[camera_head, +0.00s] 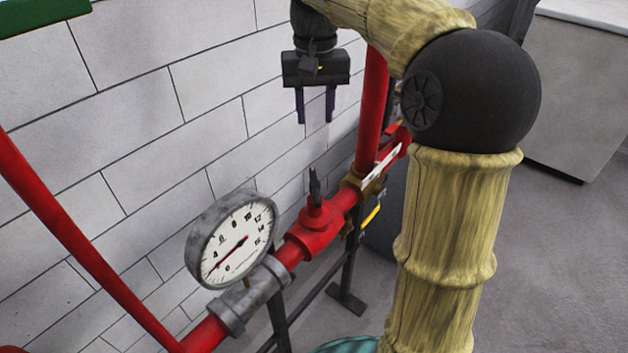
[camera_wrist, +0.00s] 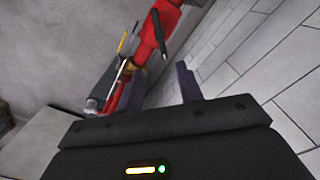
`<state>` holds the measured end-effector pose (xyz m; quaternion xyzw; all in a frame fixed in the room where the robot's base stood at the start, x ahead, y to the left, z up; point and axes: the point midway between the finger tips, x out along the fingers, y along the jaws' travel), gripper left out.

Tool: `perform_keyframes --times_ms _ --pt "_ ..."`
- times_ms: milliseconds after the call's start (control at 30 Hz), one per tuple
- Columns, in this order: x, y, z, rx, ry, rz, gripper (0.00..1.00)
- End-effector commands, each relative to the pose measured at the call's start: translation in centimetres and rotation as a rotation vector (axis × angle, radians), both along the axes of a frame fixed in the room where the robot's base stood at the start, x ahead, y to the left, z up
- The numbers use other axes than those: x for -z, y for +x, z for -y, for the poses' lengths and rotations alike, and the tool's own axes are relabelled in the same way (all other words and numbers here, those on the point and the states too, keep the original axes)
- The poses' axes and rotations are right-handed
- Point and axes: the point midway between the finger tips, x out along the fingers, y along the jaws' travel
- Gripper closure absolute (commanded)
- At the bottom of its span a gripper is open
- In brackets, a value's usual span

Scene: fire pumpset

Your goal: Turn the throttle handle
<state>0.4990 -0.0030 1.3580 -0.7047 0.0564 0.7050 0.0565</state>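A short black handle (camera_head: 315,187) stands upright on a red valve body (camera_head: 314,228) in the red pipe, just right of the gauge. I take it as the throttle handle, though no label shows. In the wrist view the handle (camera_wrist: 159,32) shows near the top, on the red valve (camera_wrist: 152,33). My gripper (camera_head: 315,120) hangs above the handle with its fingers pointing down. The two dark fingers are apart with nothing between them, and clear space separates them from the handle. In the wrist view one finger (camera_wrist: 187,82) shows clearly.
A round pressure gauge (camera_head: 233,240) sits on the pipe at left. A red vertical pipe (camera_head: 373,108), a pale lever (camera_head: 381,164) and a yellow lever (camera_head: 370,217) are right of the valve. A white block wall (camera_head: 140,110) runs close behind. Grey floor (camera_head: 560,260) is open at right.

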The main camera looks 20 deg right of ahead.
Motion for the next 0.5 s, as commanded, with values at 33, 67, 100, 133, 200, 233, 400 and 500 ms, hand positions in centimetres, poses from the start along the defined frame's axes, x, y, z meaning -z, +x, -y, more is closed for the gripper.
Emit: perform_keyframes --times_ms 33,67,100,133,200,233,400,500 --pt "0.0 0.0 0.0 -0.001 0.0 0.0 0.64" --pt "0.0 0.0 0.0 -0.001 0.0 0.0 0.64" --pt "0.0 0.0 0.0 -0.001 0.0 0.0 0.64" --pt "0.0 0.0 0.0 0.0 0.0 0.0 0.64" --pt "0.1 0.0 0.0 0.0 0.0 -0.001 0.64" --pt "0.2 0.0 0.0 0.0 -0.001 -0.001 0.64" --pt "1.5 0.0 -0.1 -0.002 -0.001 -0.003 0.64" --pt "2.9 -0.1 -0.1 -0.003 0.0 -0.004 0.64"
